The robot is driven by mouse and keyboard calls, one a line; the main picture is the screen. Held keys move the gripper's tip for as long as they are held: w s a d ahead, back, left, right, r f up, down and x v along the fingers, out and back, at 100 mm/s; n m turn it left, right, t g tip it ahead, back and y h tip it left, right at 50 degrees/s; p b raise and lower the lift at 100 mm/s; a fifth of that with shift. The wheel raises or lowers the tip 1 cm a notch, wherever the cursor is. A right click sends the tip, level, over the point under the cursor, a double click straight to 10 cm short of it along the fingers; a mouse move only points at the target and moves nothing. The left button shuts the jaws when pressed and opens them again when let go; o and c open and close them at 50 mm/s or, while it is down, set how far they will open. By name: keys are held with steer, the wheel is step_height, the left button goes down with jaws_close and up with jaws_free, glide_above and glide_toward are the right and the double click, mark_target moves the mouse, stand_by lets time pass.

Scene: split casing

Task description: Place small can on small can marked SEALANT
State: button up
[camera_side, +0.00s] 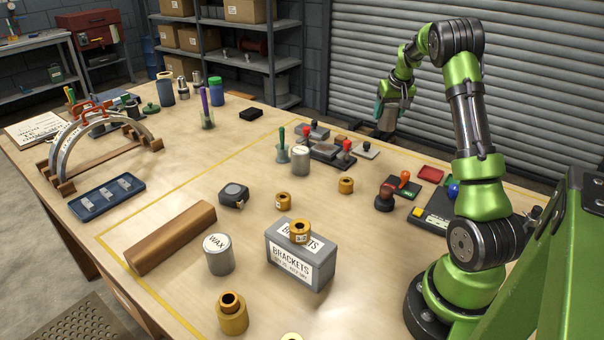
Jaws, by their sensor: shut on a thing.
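My gripper (382,112) is high at the far right of the table, near the roller shutter. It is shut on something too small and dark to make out. A small grey can marked WAX (219,256) stands upright on the table at the front centre. Another grey can (300,160) stands upright farther back, beside a green-handled tool; its marking is too small to read. I cannot read SEALANT on any can. My gripper is well apart from both cans.
A grey BRACKETS box (297,262) carries a brass bushing (299,231). More brass pieces stand around it, including a large one (232,314). A wooden bar (172,238) and a tape measure (233,195) lie left. Stamps and a control box (436,216) crowd the right.

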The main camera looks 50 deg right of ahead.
steer(key=w+a+r+n, duration=0.25)
steer(key=w+a, duration=0.25)
steer(key=a, duration=0.3)
steer(key=a+n+t+y, duration=0.1)
steer(key=a+n+y, duration=0.1)
steer(key=a, duration=1.4)
glide_above(301, 150)
step_height(301, 150, down, 3)
steer(key=shift+w+r+h, duration=0.1)
steer(key=shift+h, duration=0.2)
steer(key=shift+f, duration=1.8)
steer(key=shift+f, duration=0.1)
steer(key=o, duration=1.2)
steer(key=shift+f, duration=0.1)
